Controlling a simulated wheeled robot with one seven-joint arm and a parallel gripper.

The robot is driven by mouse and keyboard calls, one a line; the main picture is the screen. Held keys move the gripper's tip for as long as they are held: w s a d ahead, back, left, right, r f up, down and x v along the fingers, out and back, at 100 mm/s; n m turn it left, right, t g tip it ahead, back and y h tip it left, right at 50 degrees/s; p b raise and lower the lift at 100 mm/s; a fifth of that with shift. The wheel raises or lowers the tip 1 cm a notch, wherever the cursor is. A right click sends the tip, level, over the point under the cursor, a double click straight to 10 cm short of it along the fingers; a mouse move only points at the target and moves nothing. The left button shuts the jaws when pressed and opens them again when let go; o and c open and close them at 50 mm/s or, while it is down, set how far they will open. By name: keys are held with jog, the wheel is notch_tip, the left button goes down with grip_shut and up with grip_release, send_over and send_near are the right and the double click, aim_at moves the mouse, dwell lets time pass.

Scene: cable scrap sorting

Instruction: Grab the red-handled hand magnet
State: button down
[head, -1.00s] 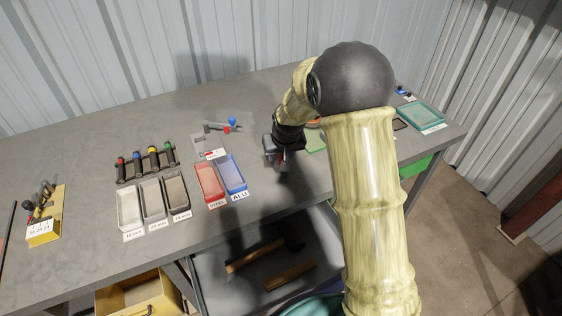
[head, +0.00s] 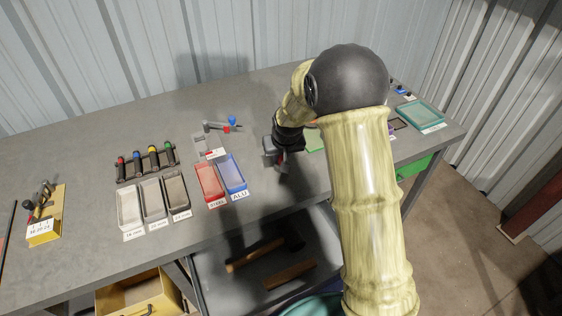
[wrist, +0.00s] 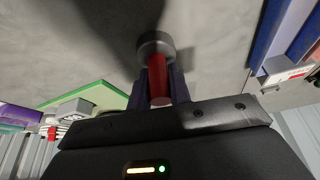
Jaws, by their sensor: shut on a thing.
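The hand magnet (wrist: 158,78) has a red handle and a grey round head. In the wrist view its handle lies between the two dark fingers of my gripper (wrist: 158,90), which are shut on it, and its head points away from my gripper. In the head view my gripper (head: 279,160) is over the bench to the right of the blue ALU tray; the magnet is mostly hidden there. Whether the magnet touches the bench is hard to tell.
A red STEEL tray (head: 209,183) and a blue ALU tray (head: 232,172) stand left of my gripper. Three grey trays (head: 152,198) and a rack of coloured-ended tools (head: 147,161) are further left. A teal tray (head: 440,121) is at the right end.

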notch_tip(320, 180, up, 10)
jog(key=shift+r, duration=0.1)
dwell(0.5)
jog(key=shift+d+p, duration=0.1)
jog(key=shift+p, duration=0.25)
